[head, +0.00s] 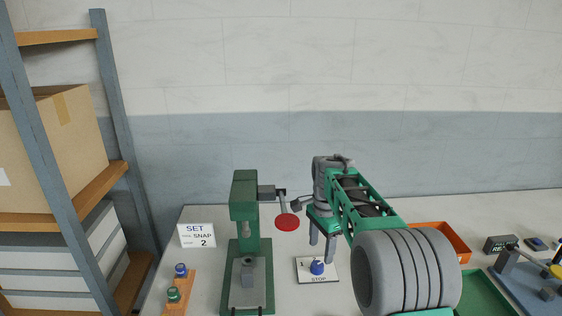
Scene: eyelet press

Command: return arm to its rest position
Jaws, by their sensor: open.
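My arm comes in from the lower right and reaches over the bench. My gripper (321,250) hangs at its far end with two grey fingers pointing down and apart, and nothing shows between them. It is to the right of the green eyelet press (244,213), whose side lever ends in a red disc (287,222). I cannot tell whether the fingertips touch the knob.
A sign reading SET, SNAP, 2 (197,235) stands at left. A wooden strip (178,303) holds a blue-topped and a green-topped piece. Behind my arm is an orange tray (448,238); a green tray (486,292) and a blue fixture (520,285) are at right. Shelving (118,130) stands far left.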

